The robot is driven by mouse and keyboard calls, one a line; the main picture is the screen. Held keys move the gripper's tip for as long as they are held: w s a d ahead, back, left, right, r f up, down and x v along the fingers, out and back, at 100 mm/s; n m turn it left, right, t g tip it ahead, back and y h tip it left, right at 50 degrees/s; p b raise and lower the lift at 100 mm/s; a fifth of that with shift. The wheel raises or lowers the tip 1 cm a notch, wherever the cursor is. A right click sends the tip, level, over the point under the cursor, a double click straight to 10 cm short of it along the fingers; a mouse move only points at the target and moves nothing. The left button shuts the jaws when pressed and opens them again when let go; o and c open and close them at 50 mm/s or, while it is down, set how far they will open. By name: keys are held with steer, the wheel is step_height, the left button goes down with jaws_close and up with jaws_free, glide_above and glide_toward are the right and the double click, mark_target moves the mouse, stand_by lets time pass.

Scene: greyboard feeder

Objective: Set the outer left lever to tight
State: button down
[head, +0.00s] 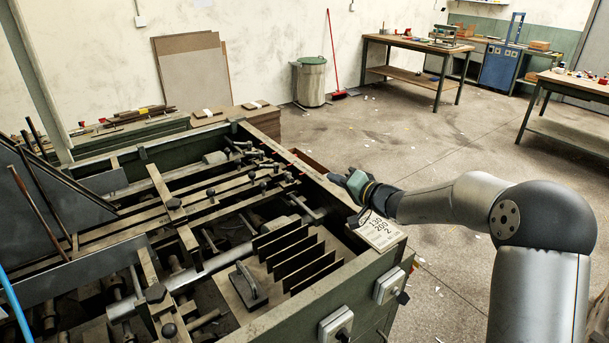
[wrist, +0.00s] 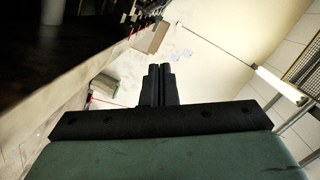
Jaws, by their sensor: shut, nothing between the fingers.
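The greyboard feeder (head: 345,278) fills the lower left of the head view. Several small levers with dark knobs (head: 263,187) stand in a group near its far right edge; I cannot tell which one is the outer left lever or how it is set. My gripper (head: 332,178) is just outside the feeder's right rim, to the right of these levers and apart from them. In the wrist view its two black fingers (wrist: 160,72) are together and empty. A blurred row of small red-marked parts (wrist: 138,27) shows along the feeder edge there.
A card with numbers (head: 380,234) lies on the feeder's right rim, below my gripper. Switch boxes (head: 337,325) are on its side. Dark upright plates (head: 300,258) stand inside. A bin (head: 311,82) and red broom (head: 333,60) are behind. The floor to the right is mostly clear.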

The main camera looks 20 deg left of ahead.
mark_target(290, 180)
steer(key=shift+w+a, duration=0.1)
steer(key=shift+w, duration=0.1)
steer(key=w+a+f+p, duration=0.2)
steer(key=a+p, duration=0.4)
steer(key=a, duration=0.4)
steer(key=shift+a+f, duration=0.35)
steer(key=shift+f, duration=0.3)
steer(key=shift+w+f+b, duration=0.1)
steer(key=shift+f+b, duration=0.05)
steer(key=shift+b, duration=0.45)
